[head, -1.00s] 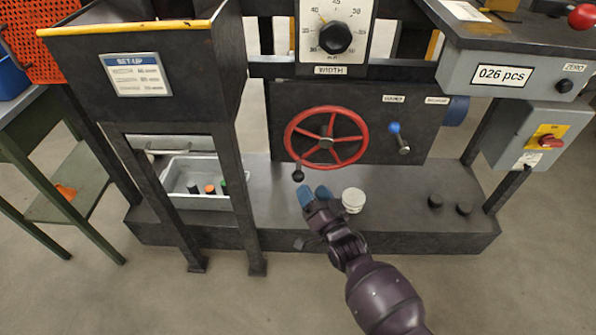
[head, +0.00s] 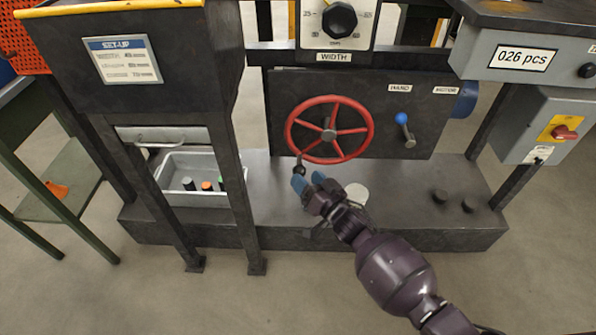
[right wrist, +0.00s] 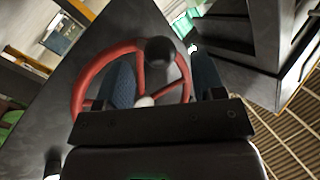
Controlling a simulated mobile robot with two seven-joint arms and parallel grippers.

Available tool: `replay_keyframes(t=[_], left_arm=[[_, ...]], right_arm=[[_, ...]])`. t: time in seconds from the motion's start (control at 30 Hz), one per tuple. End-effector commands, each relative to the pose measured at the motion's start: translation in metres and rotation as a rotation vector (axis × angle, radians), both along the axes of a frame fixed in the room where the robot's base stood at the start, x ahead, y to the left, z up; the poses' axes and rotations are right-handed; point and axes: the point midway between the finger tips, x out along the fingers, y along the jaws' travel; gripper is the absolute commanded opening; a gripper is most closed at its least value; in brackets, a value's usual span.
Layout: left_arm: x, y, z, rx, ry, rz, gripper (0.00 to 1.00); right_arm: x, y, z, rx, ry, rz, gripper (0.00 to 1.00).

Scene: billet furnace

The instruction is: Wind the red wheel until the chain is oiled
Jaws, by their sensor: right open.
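The red wheel (head: 330,130) is mounted upright on the dark machine panel, with spokes and a grey hub. Its black knob handle (head: 299,169) sticks out at the lower left of the rim. My right gripper (head: 309,182) has blue fingertips, is open, and is just below and in front of the knob, seemingly apart from it. In the right wrist view the red wheel (right wrist: 128,80) and the black knob (right wrist: 160,51) show beyond and between the two blue fingers (right wrist: 162,82). My left gripper is not in view. No chain can be made out.
A blue-knobbed lever (head: 404,128) sits right of the wheel, by the HAND and MOTOR labels. A white round container (head: 358,193) stands on the machine base, partly behind my right gripper. A grey tray (head: 205,190) with small cylinders is at left. A WIDTH dial (head: 340,18) is above.

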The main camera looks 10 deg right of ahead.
Motion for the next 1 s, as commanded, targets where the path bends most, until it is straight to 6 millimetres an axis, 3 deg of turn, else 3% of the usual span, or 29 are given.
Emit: replay_keyframes(t=[0.3, 0.73, 0.77, 1.0], left_arm=[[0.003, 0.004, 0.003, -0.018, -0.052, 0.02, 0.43], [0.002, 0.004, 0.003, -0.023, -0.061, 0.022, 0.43], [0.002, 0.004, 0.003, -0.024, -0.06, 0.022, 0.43], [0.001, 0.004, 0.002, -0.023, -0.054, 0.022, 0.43]], right_arm=[[0.032, 0.012, -0.003, 0.001, 0.004, 0.0, 0.63], [0.04, 0.015, 0.0, 0.0, 0.0, 0.0, 0.63], [0.04, 0.015, 0.0, 0.0, 0.0, 0.0, 0.61], [0.039, 0.016, 0.0, 0.0, 0.0, 0.001, 0.24]])
